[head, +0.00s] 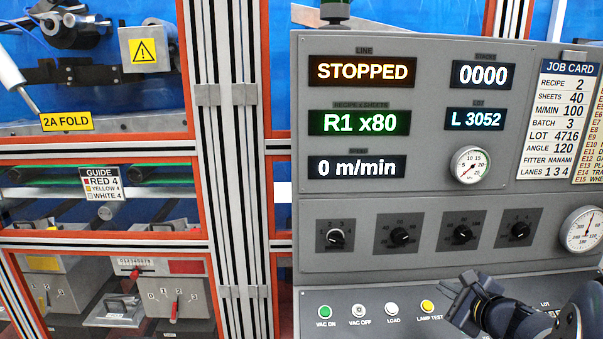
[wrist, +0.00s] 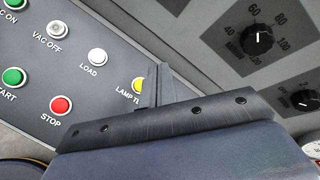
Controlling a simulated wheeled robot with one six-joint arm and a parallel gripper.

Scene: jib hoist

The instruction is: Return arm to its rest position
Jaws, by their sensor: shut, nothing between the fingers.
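My gripper (head: 462,298) is at the lower right of the head view, in front of the control panel (head: 308,228). Its fingers are closed together with nothing between them. In the head view the same yellow button (head: 427,306) shows just left of the fingertips. I cannot tell whether the fingers touch the panel.
The white LOAD button (head: 392,309), white VAC OFF button (head: 359,311) and green VAC ON button (head: 325,311) line the panel's sloped lower part. Black knobs (head: 401,235) sit above. A red STOP button (wrist: 61,105) is near my gripper. A framed machine (head: 100,150) stands left.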

